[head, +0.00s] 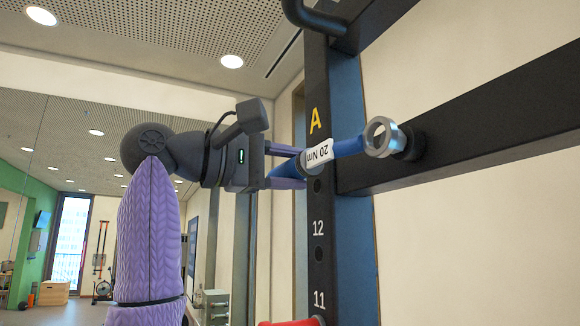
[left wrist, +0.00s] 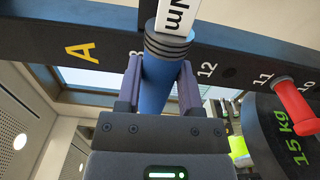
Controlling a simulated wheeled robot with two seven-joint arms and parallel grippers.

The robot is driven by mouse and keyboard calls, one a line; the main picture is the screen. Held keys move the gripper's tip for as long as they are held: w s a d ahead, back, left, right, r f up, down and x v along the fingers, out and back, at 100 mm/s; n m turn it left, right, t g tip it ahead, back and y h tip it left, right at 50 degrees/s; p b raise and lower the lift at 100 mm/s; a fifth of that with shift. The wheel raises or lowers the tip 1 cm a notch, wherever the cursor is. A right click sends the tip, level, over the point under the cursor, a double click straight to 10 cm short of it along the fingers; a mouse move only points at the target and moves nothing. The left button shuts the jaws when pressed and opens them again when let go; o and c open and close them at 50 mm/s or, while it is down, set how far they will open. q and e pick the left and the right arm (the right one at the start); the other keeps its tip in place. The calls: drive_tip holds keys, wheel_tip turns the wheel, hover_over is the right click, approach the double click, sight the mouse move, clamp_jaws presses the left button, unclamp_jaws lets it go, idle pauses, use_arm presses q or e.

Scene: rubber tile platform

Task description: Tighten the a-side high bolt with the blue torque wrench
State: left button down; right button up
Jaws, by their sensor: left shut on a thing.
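The blue torque wrench (head: 348,146) has a white "20 Nm" label and a silver ring head (head: 380,137). My left gripper (head: 285,168) is shut on its handle, which also shows between the fingers in the left wrist view (left wrist: 157,88). The wrench lies across the front of the black upright marked A (head: 318,215), its ring pointing right. A dark round bolt head (head: 411,142) on the black crossbar (head: 480,133) is just right of the ring, partly overlapped by it. The ring looks beside the bolt, not around it; the depth gap is unclear. My right gripper is out of view.
A red peg (left wrist: 292,98) sticks out of the upright near hole 11, below the wrench. A dark 15 kg plate (left wrist: 292,140) is near it in the left wrist view. A black bar (head: 314,18) juts out above. The space left of the upright is open.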

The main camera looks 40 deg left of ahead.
use_arm(q)
drive_tip(key=shift+s+a, duration=0.1)
drive_tip(key=shift+s, duration=0.2)
idle(0.5)
